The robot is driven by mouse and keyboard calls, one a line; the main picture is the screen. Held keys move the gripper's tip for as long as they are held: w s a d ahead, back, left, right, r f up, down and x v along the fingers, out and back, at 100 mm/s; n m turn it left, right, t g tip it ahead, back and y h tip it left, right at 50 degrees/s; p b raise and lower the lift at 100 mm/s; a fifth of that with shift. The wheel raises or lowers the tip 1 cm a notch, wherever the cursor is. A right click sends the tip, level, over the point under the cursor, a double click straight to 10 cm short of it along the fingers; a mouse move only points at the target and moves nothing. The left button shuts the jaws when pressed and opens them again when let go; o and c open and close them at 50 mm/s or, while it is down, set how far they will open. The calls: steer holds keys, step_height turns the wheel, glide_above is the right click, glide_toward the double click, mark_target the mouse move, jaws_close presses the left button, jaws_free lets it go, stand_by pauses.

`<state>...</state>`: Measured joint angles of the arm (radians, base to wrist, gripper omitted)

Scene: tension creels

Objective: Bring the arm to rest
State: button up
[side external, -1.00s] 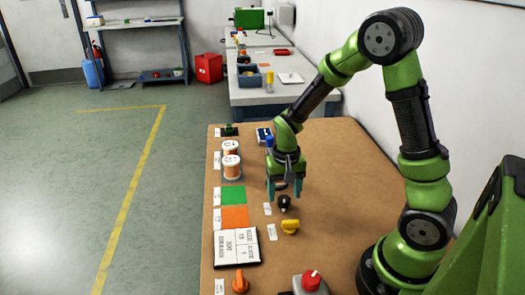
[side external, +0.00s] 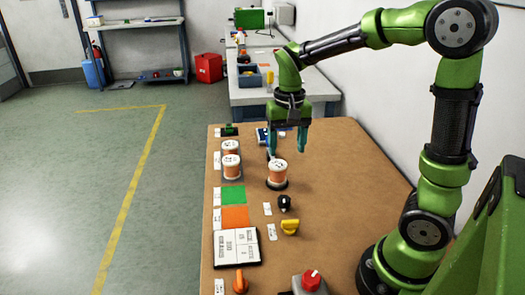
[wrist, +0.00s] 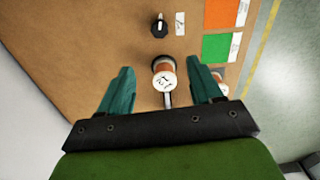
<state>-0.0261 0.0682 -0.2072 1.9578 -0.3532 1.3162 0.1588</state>
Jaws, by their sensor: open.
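My gripper (side external: 288,140) is open and empty, with teal fingers pointing down. It hangs above and just behind a copper-coloured spool (side external: 277,174) with a white top, which stands upright on a dark round base on the brown table (side external: 330,200). In the wrist view the spool (wrist: 164,74) shows between and beyond my open fingers (wrist: 163,90), apart from both. My arm is raised, with its forearm stretched out high over the table.
Two more spools (side external: 231,165) stand at the left edge beside green (side external: 233,196) and orange (side external: 234,217) patches. A white wall is at right.

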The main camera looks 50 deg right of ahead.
steer(key=shift+w, duration=0.1)
steer(key=s+a+r+n+t+y, duration=0.2)
steer(key=s+a+r+n+t, duration=0.2)
steer(key=s+a, duration=0.5)
step_height(320, 180, up, 2)
steer(key=s+t, duration=0.1)
steer(key=t, duration=0.2)
steer(key=shift+r, duration=0.1)
